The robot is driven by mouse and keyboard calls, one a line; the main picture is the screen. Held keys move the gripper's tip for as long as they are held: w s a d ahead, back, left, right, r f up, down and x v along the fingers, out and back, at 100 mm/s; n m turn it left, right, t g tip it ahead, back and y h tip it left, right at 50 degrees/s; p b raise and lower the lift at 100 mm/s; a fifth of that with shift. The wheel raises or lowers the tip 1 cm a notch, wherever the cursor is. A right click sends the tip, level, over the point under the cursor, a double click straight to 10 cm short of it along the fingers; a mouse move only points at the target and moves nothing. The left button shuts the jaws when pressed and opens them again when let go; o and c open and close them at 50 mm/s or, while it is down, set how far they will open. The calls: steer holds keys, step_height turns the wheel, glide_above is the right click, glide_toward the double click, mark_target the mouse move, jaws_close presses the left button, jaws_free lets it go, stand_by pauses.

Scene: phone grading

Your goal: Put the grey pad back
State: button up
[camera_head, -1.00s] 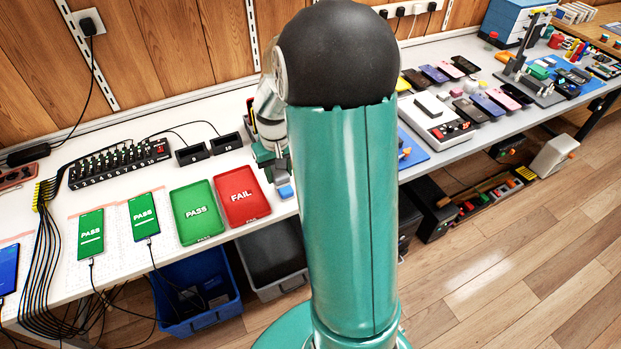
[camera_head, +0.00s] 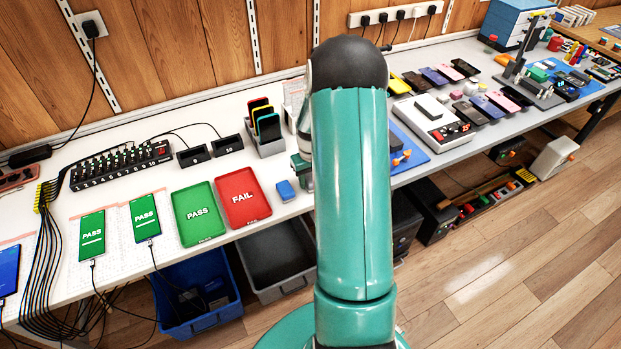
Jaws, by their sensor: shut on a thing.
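My gripper (camera_head: 302,171) shows only in part, at the left edge of my green arm, low over the front part of the white bench (camera_head: 120,212). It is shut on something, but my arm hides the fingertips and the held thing. I cannot make out a grey pad anywhere in the view. A small blue pad (camera_head: 286,190) lies on the bench just left of my gripper, apart from it.
A green PASS tray (camera_head: 197,228) and a red FAIL tray (camera_head: 243,212) lie left of the blue pad. A grey rack (camera_head: 266,146) with several upright phones stands behind. To the right are a blue mat (camera_head: 409,152) and a grey device (camera_head: 431,119).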

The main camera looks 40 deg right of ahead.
mark_target(311, 177)
steer(key=shift+f, duration=0.25)
steer(key=o, duration=0.9)
steer(key=shift+o, duration=0.2)
steer(key=shift+r, duration=0.1)
step_height(311, 177, up, 11)
steer(key=a+r+t, duration=0.1)
steer(key=a+r, duration=0.8)
steer(key=r, duration=0.1)
steer(key=s+a+r+n+t, duration=0.1)
steer(key=s+a+r, duration=0.2)
steer(key=s+a, duration=0.2)
steer(key=s+a+r+n+t, duration=0.1)
steer(key=s+a+r, duration=0.3)
steer(key=a, duration=0.5)
steer(key=s+a+r+n+t, duration=0.1)
steer(key=s+a+r+t, duration=0.1)
steer(key=s+a+r, duration=0.2)
steer(key=s+a, duration=0.3)
steer(key=a, duration=0.1)
steer(key=shift+s+r+t, duration=0.25)
steer(key=shift+s+t, duration=0.05)
